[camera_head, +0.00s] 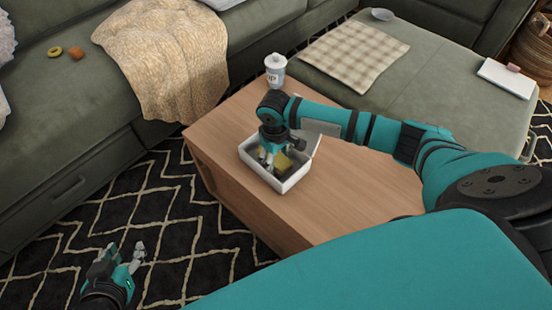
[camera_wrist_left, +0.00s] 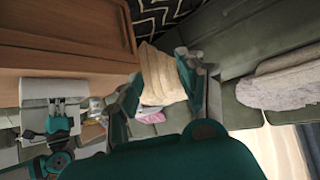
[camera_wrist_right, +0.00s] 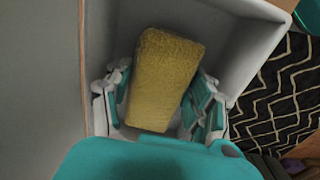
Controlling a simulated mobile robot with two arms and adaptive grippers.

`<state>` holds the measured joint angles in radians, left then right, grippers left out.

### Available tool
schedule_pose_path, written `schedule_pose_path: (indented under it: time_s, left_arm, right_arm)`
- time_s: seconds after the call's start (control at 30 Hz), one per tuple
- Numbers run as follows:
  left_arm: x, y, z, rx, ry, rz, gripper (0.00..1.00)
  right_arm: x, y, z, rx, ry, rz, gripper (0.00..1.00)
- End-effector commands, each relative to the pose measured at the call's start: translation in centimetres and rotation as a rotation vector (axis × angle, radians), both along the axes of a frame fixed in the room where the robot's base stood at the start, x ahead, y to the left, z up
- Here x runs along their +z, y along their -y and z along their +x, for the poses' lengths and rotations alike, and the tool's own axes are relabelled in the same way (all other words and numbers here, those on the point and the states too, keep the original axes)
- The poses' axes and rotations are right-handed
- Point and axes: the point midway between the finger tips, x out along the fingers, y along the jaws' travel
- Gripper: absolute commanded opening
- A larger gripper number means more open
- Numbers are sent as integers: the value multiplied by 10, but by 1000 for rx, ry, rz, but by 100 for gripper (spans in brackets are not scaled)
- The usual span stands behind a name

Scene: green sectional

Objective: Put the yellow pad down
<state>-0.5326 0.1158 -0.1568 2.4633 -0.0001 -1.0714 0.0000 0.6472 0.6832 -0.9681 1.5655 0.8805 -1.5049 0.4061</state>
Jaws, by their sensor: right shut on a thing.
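The yellow pad (camera_head: 283,162) is a small rough block. It is between the fingers of my right gripper (camera_head: 273,158), inside the white box (camera_head: 289,185) on the wooden table. In the right wrist view the pad (camera_wrist_right: 163,80) stands out lengthwise between the two fingers of the right gripper (camera_wrist_right: 160,105), which is shut on it. The white wall of the box (camera_wrist_right: 240,50) is close around it. I cannot tell whether the pad touches the box floor. My left gripper (camera_head: 122,258) is open and empty, over the rug at the lower left.
The wooden table (camera_head: 360,190) carries the box and a white lidded jar (camera_head: 275,70) behind it. The box's lid (camera_head: 318,128) is up. A green sofa (camera_head: 60,90) with a yellow blanket (camera_head: 165,55) stands at the left, and a green ottoman (camera_head: 430,85) at the right.

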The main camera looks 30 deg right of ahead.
Motion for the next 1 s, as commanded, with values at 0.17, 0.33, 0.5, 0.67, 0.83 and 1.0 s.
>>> schedule_pose_path:
  time_s: [0.17,0.33,0.5,0.67,0.83,1.0]
  left_arm:
    - [-1,-1,-2,1,-12,3,40]
    - [-4,-2,-5,3,-29,6,40]
    - [-4,-2,-5,3,-28,6,40]
    - [-4,-2,-4,3,-22,5,40]
    - [-8,-6,-15,7,-92,20,40]
    - [-25,-17,-50,21,-280,61,40]
  right_arm:
    - [-1,0,0,0,0,1,26]
    - [-2,0,0,0,0,1,66]
    - [-2,0,0,0,0,0,66]
    - [-1,0,0,0,1,0,66]
    - [14,0,0,-2,1,0,66]
    - [37,-1,0,-1,2,2,66]
